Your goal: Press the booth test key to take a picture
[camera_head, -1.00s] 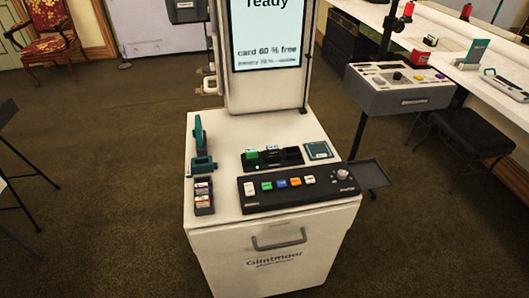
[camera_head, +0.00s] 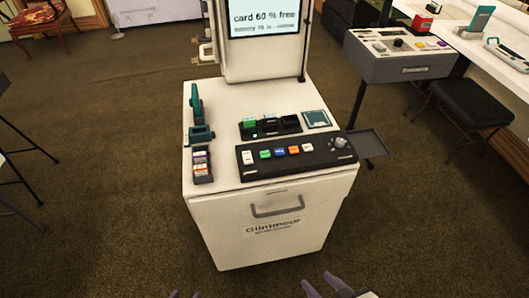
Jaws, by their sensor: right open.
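The white booth (camera_head: 265,222) stands ahead with a black key panel (camera_head: 300,164) along the front of its top. The panel holds a row of keys: white (camera_head: 247,157), green (camera_head: 265,154), blue (camera_head: 279,151), orange (camera_head: 293,149) and another white (camera_head: 307,153), plus a silver knob (camera_head: 340,142). The key labels are too small to read, so I cannot tell which is the test key. The screen (camera_head: 264,17) reads "card 60 % free". My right gripper (camera_head: 323,284) is open and empty at the bottom edge, well short of the booth. Only slivers of my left gripper (camera_head: 187,294) show.
Behind the panel are a black holder with a green block (camera_head: 249,122) and a teal square pad (camera_head: 316,119). Teal devices (camera_head: 201,133) and a card rack (camera_head: 202,166) stand at left. A small tray (camera_head: 366,142) juts out right. A grey console (camera_head: 401,64) stands farther right. The floor before the booth is clear.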

